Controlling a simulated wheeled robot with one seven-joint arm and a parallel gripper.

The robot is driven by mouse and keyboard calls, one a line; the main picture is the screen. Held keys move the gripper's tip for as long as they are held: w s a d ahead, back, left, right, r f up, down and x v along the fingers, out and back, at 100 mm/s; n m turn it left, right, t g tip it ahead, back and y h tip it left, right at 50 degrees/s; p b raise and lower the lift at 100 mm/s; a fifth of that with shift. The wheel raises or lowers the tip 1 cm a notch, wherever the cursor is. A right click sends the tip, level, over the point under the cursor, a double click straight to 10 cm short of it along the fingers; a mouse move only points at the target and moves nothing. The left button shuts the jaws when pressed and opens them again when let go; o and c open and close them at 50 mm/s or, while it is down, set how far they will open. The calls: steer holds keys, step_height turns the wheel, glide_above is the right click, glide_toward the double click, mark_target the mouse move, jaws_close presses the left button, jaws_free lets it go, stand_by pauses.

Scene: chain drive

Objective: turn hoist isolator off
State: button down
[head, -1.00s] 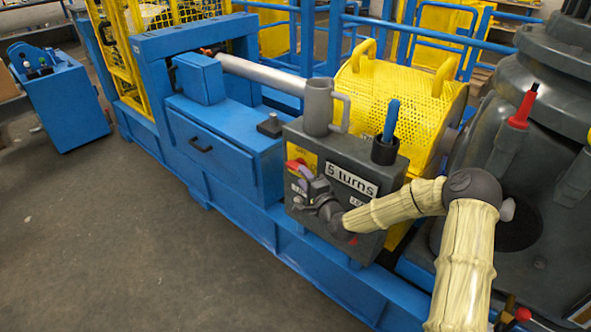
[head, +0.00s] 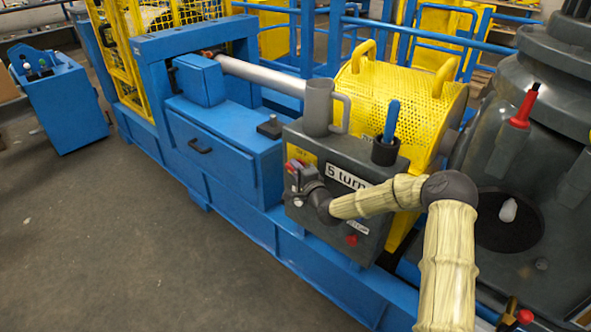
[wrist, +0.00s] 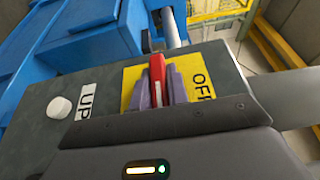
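The isolator's red handle (wrist: 157,78) stands on a yellow plate (wrist: 130,86) on the grey control box. In the wrist view it runs up the picture, with the OFF label (wrist: 201,84) to its right. My gripper (wrist: 161,86) has its purple fingers on both sides of the handle, close against it. In the head view my gripper (head: 298,176) is at the left of the box front. It hides most of the handle, and a bit of red shows at its tip. The yellow plate shows above it.
The grey control box (head: 318,225) carries a "5 turns" label and a red button (head: 352,240) low down. A white button (wrist: 59,107) is by the UP label. A grey mug (head: 318,106) and a holder with a blue-handled tool (head: 391,122) stand on top.

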steer(key=shift+r+g+p, duration=0.15)
steer(key=shift+g+p, duration=0.25)
steer(key=shift+p, duration=0.2)
steer(key=h+p, duration=0.1)
steer(key=p, duration=0.1)
steer(key=shift+r+n+g+p, duration=0.2)
steer(key=shift+n+g+p, duration=0.2)
steer(key=g+h+p, duration=0.1)
steer(key=p, duration=0.3)
steer(key=shift+r+n+g, duration=0.1)
steer(key=shift+n+g, duration=0.3)
steer(key=n+g+h+p, duration=0.1)
steer(key=g+h+p, duration=0.1)
steer(key=p, duration=0.4)
steer(key=shift+a+g+h, duration=0.1)
steer(key=shift+g+h, duration=0.2)
steer(key=g+h+p, duration=0.1)
steer(key=p, duration=0.2)
steer(key=n+g+h+p, duration=0.1)
steer(key=p, duration=0.3)
steer(key=shift+f+g+h, duration=0.2)
steer(key=shift+g+h, duration=0.2)
steer(key=shift+f+g+h+p, duration=0.25)
steer(key=shift+g+h+p, duration=0.25)
steer(key=shift+g+h, duration=0.3)
steer(key=shift+f+n+g+h+b, duration=0.1)
steer(key=shift+n+g+h+b, duration=0.3)
steer(key=shift+g+h+b, duration=0.5)
steer(key=shift+h+b, duration=0.3)
steer(key=shift+b, duration=0.2)
